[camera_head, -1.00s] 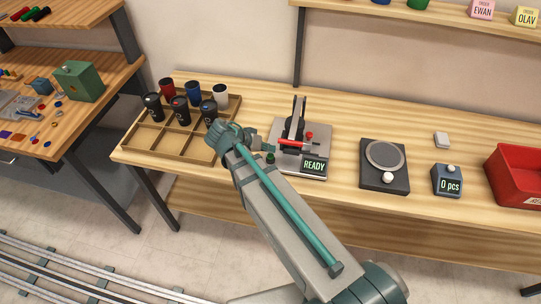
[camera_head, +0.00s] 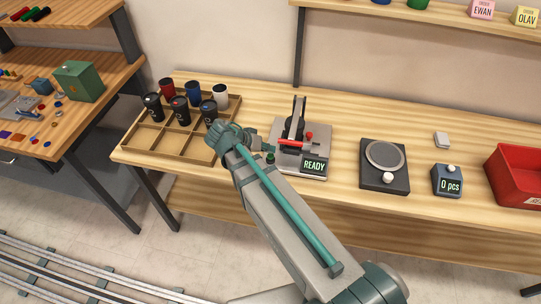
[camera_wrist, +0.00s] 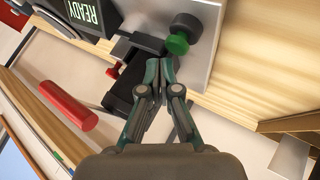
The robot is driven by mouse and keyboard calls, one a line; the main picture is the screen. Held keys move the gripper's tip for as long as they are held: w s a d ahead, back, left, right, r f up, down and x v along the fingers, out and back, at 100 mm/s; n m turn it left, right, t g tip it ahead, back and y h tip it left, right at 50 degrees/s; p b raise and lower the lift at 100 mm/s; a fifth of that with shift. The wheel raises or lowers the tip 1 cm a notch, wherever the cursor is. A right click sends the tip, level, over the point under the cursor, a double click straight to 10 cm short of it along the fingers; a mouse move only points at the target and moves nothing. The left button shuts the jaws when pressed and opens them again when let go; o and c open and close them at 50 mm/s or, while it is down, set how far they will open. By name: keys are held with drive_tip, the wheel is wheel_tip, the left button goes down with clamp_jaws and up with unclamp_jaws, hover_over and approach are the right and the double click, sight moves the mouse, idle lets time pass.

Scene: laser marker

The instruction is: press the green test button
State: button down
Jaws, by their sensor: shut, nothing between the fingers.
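The laser marker (camera_head: 312,170) stands on the bench with a lit READY display, which also shows in the wrist view (camera_wrist: 85,12). The green test button (camera_head: 270,157) sits at its lower left side. In the wrist view, the round green button (camera_wrist: 177,44) is just ahead and right of the fingertips. My gripper (camera_wrist: 159,64) is shut and empty, close to the button; a small gap seems to show, but contact is hard to judge. In the head view, my arm's wrist partly hides my gripper.
A wooden tray (camera_head: 172,149) with several dark, red, blue and white cups is left of the marker. A round-plate scale (camera_head: 384,180), a "0 pcs" counter (camera_head: 447,181) and a red bin (camera_head: 515,175) stand to the right. Bare bench lies between marker and scale.

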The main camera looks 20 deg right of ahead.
sight(269, 156)
drive_tip(key=shift+f+b, duration=0.3)
drive_tip(key=shift+f, duration=0.1)
drive_tip(key=shift+f+b, duration=0.45)
drive_tip(key=shift+f, duration=0.05)
idle(0.7)
idle(0.3)
drive_tip(key=shift+r+p, duration=0.45)
drive_tip(key=shift+r, duration=0.5)
drive_tip(key=shift+r, duration=0.1)
drive_tip(key=shift+r+p, duration=1.35)
drive_tip(key=shift+r, duration=1.1)
